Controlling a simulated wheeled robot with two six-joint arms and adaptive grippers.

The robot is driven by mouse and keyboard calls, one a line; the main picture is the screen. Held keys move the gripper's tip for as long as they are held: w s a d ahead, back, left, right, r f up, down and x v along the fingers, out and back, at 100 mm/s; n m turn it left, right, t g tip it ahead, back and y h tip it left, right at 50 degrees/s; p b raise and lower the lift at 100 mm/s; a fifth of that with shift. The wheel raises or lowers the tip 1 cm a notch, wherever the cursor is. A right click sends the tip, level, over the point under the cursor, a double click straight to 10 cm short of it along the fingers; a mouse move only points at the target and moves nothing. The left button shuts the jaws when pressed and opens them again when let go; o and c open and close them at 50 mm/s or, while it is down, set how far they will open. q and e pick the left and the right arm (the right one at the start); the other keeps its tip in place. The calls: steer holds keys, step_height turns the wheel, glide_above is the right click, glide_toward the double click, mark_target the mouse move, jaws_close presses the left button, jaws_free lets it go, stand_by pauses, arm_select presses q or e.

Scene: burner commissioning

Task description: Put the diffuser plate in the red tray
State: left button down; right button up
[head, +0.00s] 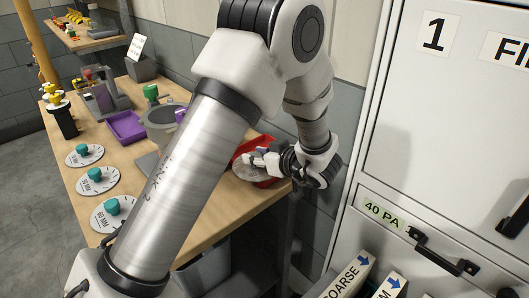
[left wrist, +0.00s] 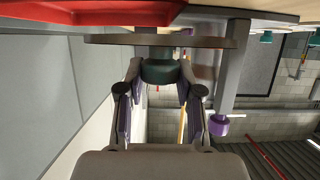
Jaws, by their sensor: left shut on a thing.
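The red tray (head: 266,140) lies at the right end of the wooden bench, and its red underside or wall shows at the top left of the left wrist view (left wrist: 75,12). My left gripper (head: 262,160) is shut on the dark green knob of the diffuser plate (head: 248,174), a round grey disc. In the left wrist view the disc (left wrist: 110,40) shows edge-on, with the fingers (left wrist: 159,74) on both sides of its knob. The disc overlaps the tray in the head view; I cannot tell whether they touch. My right gripper is not in view.
Several plates with teal knobs lie along the bench's front edge, one being the lowest plate (head: 108,216). A purple tray (head: 124,128) and a grey bowl-like part (head: 160,113) stand behind. A white cabinet (head: 405,150) stands close at right. My left arm hides part of the bench.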

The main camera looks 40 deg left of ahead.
arm_select(q)
steer(key=w+a, duration=0.1)
steer(key=w, duration=0.1)
steer(key=w+a, duration=0.1)
steer(key=w, duration=0.2)
steer(key=w+a, duration=0.2)
steer(key=shift+w+f+p, duration=0.2)
steer(key=shift+f+p, duration=0.15)
steer(key=shift+f, duration=1.8)
steer(key=c, duration=0.8)
jaws_free()
steer(key=shift+f, duration=0.1)
steer(key=shift+o, duration=0.2)
steer(key=shift+r, duration=0.2)
steer(key=v, duration=1.2)
